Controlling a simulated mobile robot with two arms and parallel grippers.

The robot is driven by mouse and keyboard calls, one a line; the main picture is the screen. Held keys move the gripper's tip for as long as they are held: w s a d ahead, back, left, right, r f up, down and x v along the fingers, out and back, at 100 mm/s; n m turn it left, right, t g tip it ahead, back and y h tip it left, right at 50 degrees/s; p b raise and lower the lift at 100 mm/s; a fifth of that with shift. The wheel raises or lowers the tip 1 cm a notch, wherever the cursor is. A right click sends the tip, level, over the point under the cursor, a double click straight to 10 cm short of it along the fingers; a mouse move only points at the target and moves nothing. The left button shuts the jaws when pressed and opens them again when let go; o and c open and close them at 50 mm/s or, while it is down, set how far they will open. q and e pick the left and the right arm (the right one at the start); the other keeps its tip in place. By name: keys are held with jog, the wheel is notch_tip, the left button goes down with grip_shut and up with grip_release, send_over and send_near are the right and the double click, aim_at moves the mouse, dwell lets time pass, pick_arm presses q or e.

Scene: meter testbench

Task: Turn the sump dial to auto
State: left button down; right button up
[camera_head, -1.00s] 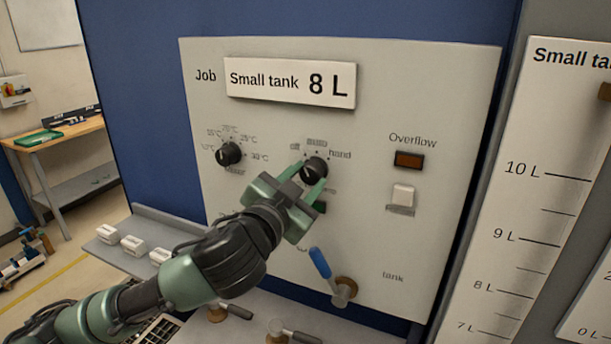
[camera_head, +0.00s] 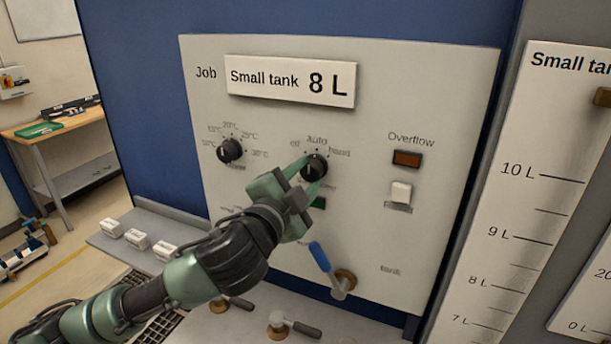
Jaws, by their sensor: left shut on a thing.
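The sump dial (camera_head: 314,167) is a black round knob on the pale panel, with "off", "Auto" and "hand" marked around its top. A pale pointer line on it now stands about upright, towards "Auto". My left gripper (camera_head: 307,172) comes from the lower left and is shut on this dial, one green finger on each side. The gripper hides part of the panel below the dial, including most of a dark green part (camera_head: 319,203). My right gripper is not in view.
Another black dial (camera_head: 230,151) with temperature marks sits to the left. A brown overflow lamp (camera_head: 407,159) and a white switch (camera_head: 401,192) are to the right. A blue-handled valve (camera_head: 321,258) sticks out below. A shelf with white blocks (camera_head: 137,240) is at lower left.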

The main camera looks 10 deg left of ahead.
pick_arm(q)
jog(key=c, duration=0.9)
grip_release()
jog(key=shift+s+f+b, duration=0.1)
jog(key=shift+s+b, duration=0.2)
jog(key=shift+s, duration=0.1)
jog(key=s+a+b, duration=0.1)
jog(key=s+b, duration=0.1)
jog(key=s, duration=0.4)
jog(key=shift+s+a, duration=0.25)
jog(key=shift+s, duration=0.15)
